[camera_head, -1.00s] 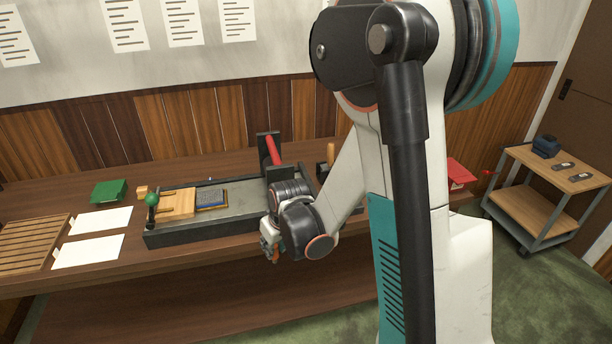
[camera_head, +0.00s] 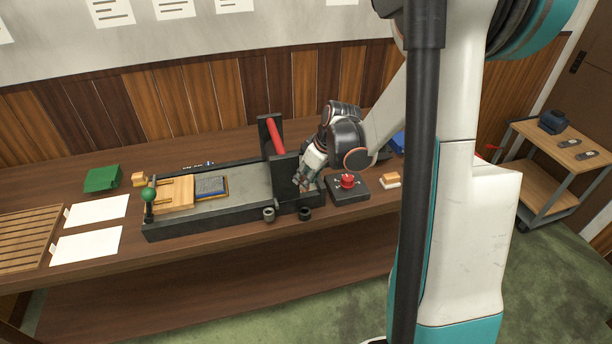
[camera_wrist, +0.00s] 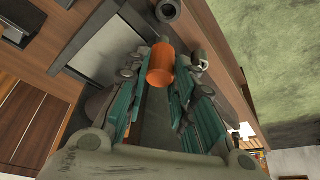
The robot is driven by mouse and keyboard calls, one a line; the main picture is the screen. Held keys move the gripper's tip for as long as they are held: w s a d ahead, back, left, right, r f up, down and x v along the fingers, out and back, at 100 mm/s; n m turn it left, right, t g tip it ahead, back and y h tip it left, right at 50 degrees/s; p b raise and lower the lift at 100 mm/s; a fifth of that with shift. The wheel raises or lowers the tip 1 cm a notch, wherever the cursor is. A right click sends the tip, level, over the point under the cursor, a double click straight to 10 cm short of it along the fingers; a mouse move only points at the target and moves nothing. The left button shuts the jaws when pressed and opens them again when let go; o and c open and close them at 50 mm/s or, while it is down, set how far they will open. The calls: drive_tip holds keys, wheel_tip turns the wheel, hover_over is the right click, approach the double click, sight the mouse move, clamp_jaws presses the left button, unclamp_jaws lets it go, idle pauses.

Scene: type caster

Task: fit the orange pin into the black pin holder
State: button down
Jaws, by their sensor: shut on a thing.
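The orange pin (camera_wrist: 160,66) is a short cylinder held between my gripper's teal-padded fingers (camera_wrist: 158,88) in the wrist view, its round end facing the camera. In the head view my gripper (camera_head: 304,184) is over the right end of the black machine, and the pin cannot be made out clearly. One hollow black ring (camera_wrist: 167,10) shows beyond the pin in the wrist view. I cannot tell which is the pin holder. The pin is apart from that ring.
The long machine bed (camera_head: 240,188) carries a wooden block (camera_head: 172,194) and a type block (camera_head: 211,186). A red roller bar (camera_head: 275,136) stands behind my gripper. A red-button box (camera_head: 347,187) is close on the right. The table's front edge is near.

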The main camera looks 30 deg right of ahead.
sight(307, 191)
drive_tip(key=shift+f+b, duration=2.55)
drive_tip(key=shift+f, duration=0.35)
drive_tip(key=shift+f+b, duration=1.85)
drive_tip(key=shift+b, duration=0.05)
drive_tip(key=c, duration=1.3)
unclamp_jaws()
drive_tip(key=shift+r, duration=0.1)
drive_tip(key=shift+s, duration=0.1)
drive_tip(key=v, duration=1.2)
